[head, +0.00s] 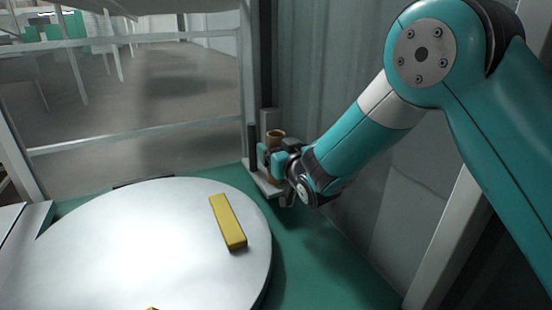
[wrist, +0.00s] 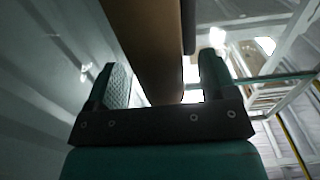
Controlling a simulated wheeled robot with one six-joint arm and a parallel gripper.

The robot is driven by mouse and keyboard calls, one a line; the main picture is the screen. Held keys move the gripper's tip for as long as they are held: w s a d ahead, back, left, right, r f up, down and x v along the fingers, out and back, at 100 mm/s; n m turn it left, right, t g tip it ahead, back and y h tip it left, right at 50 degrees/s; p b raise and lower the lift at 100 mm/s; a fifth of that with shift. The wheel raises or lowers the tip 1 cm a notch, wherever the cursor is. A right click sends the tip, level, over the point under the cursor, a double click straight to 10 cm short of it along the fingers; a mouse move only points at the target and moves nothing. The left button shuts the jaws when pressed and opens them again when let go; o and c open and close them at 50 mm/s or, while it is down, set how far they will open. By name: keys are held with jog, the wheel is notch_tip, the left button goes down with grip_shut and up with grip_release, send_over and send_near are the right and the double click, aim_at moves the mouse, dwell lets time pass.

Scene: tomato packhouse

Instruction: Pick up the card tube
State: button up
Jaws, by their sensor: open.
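The card tube (head: 276,134) is brown and stands upright near the back corner of the green table in the head view. Its upper end shows above my gripper (head: 267,160), and my gripper hides part of its lower length. In the wrist view the tube (wrist: 150,45) runs between the two teal fingers of my gripper (wrist: 165,85). The fingers are open, one on each side of the tube. A gap shows on the left side; I cannot tell whether the right finger touches it.
A dark post (head: 252,148) stands just left of the tube on a pale base plate (head: 262,183). A large round pale disc (head: 150,240) fills the table's left, with a yellow block (head: 228,222) on it. A grey wall (head: 330,90) rises close behind my arm.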

jog(key=shift+w+a, duration=0.2)
jog(key=shift+w, duration=0.35)
jog(key=c, duration=0.9)
jog(key=shift+r, duration=0.15)
notch_tip(320, 180, up, 20)
jog(key=p, duration=0.4)
jog(key=shift+s, duration=0.15)
